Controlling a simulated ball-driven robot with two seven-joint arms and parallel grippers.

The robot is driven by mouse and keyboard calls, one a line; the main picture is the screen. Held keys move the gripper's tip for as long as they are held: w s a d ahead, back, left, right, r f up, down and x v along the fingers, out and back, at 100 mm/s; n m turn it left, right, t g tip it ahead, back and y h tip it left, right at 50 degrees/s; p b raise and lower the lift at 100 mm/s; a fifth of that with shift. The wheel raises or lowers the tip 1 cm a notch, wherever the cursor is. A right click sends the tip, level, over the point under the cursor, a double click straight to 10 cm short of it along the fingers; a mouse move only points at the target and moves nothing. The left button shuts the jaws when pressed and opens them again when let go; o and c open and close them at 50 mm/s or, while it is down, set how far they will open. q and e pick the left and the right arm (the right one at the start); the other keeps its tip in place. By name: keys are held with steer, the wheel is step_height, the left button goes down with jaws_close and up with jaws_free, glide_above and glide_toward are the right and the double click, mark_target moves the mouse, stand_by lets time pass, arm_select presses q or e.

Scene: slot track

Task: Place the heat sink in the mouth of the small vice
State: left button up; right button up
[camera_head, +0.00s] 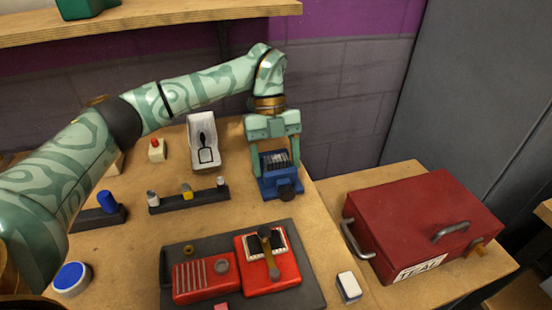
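A small blue vice (283,187) with a dark round knob at its front stands near the right edge of the wooden bench. A dark finned block, which looks like the heat sink (275,160), is at the top of the vice, between its jaws as far as I can see. My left gripper (277,168) points down over the vice, its fingers spread to either side of the dark block. I cannot tell whether the fingers touch the block or stand just clear of it. The block's underside is hidden. My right gripper is not in view.
A red two-part device (190,280) lies on a dark mat in front. A dark rack (170,203) with small parts and a grey-white tray (204,125) stand left of the vice. A red toolbox (400,205) is at the right. Bench between vice and mat is clear.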

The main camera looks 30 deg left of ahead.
mark_target(277, 159)
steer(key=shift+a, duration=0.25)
